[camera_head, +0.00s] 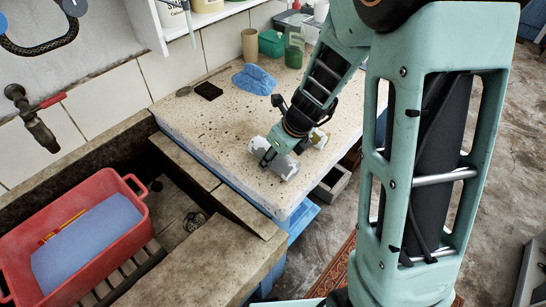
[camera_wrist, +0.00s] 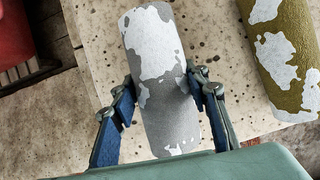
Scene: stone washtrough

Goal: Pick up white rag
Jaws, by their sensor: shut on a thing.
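The white rag looks like a roll with white and grey patches (camera_wrist: 158,50) in the wrist view. In the head view the rag (camera_head: 286,167) lies at the near end of the speckled stone counter. My gripper (camera_wrist: 166,92) is shut on it, one blue finger pressed to each side. In the head view my gripper (camera_head: 272,158) reaches down to the counter and partly hides the rag. I cannot tell whether the rag still touches the counter.
An olive-and-white roll (camera_wrist: 284,50) lies close to the right. A blue cloth (camera_head: 254,79) and a black sponge-like block (camera_head: 208,91) lie farther back on the counter (camera_head: 210,130). A red basin (camera_head: 122,218) stands in the stone trough at left. A wall tap (camera_head: 36,122) juts out.

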